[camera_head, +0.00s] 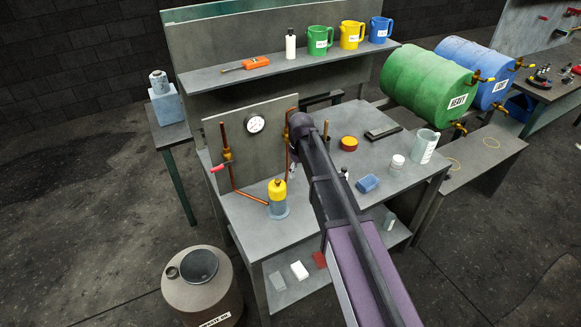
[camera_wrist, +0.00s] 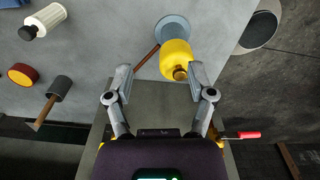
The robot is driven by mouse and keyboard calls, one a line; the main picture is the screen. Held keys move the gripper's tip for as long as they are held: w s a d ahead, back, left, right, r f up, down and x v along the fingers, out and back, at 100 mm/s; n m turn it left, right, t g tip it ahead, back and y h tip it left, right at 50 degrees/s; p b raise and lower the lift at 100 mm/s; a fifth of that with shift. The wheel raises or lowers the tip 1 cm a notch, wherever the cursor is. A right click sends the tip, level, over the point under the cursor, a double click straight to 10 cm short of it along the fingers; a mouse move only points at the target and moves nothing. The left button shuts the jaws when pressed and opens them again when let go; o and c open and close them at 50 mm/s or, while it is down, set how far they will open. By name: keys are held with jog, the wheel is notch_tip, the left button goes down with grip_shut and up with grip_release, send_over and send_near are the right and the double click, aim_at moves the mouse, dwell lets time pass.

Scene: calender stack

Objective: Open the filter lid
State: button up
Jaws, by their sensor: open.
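The filter (camera_head: 278,209) stands on the workbench with a yellow lid (camera_head: 277,188) seated on its blue-grey base. In the wrist view the yellow lid (camera_wrist: 177,55) shows a brass knob (camera_wrist: 181,73) on its end, and the blue-grey base (camera_wrist: 171,27) is behind it. My gripper (camera_wrist: 161,80) is open and empty. The knob lies just inside its right finger in the picture, with the left finger farther off. I cannot tell how far the fingertips are from the lid. In the head view my arm hides most of the gripper.
An upright panel with a gauge (camera_head: 255,124), copper pipes and a red-handled valve (camera_head: 217,169) stands behind the filter. A red-and-yellow round tin (camera_head: 348,144), a blue block (camera_head: 368,183) and a white jar (camera_head: 396,163) sit to the right. A drum (camera_head: 203,285) stands at front left.

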jog(key=s+d+f+m+b, duration=0.3)
jog(key=s+d+f+b, duration=0.3)
jog(key=d, duration=0.3)
jog(key=shift+s+d+f, duration=0.2)
jog(key=shift+s, duration=0.05)
dwell(0.4)
jog(key=s+d+f+m+b, duration=0.2)
jog(key=s+d+m, duration=0.1)
jog(key=s+d, duration=0.3)
jog(key=s+d+f+m+b, duration=0.2)
jog(key=s+d+f, duration=0.1)
jog(key=s+d, duration=0.3)
jog(key=shift+s+m+b, duration=0.4)
jog(key=shift+s, duration=0.45)
jog(key=shift+w+r, duration=0.1)
grip_shut()
jog(key=shift+a, duration=0.1)
